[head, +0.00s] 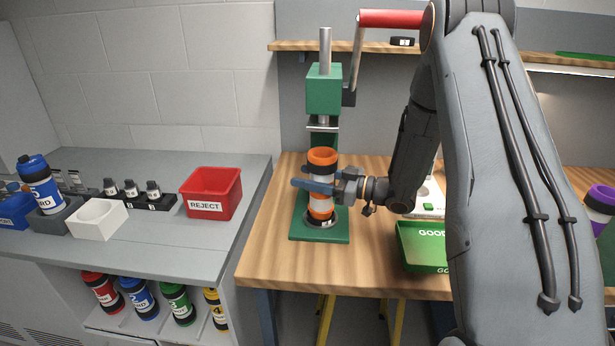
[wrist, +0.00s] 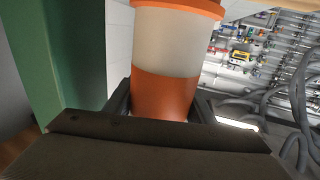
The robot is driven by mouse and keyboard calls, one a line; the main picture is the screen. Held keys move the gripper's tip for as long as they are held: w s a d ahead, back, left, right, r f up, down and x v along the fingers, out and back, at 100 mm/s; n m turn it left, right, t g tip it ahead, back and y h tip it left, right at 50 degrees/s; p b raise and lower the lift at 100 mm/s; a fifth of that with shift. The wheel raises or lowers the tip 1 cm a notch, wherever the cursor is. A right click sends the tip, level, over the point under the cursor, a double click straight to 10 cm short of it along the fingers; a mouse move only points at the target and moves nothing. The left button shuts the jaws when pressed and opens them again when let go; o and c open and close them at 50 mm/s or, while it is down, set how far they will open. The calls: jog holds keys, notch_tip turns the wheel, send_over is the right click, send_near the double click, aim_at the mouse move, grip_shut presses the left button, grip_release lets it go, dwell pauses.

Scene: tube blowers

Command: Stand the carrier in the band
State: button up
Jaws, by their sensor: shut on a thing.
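An orange-and-clear carrier (head: 322,170) with an orange top rim stands upright under the ram of the green press (head: 324,90). My gripper (head: 320,187) comes from the right and is shut around the carrier's middle. In the wrist view the carrier (wrist: 166,50) rises between the fingers, its orange lower part (wrist: 163,95) close to the palm. A dark ring (head: 321,219) lies on the press's green base, just below the carrier. I cannot tell whether the carrier's lower end touches that ring. No part is clearly marked as the band.
A green GOOD tray (head: 422,247) is right of the press, partly behind my arm.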

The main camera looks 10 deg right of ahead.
jog(key=shift+f, duration=0.25)
jog(key=o, duration=1.2)
jog(key=shift+o, duration=0.2)
jog(key=shift+s+d, duration=0.1)
jog(key=shift+s, duration=0.05)
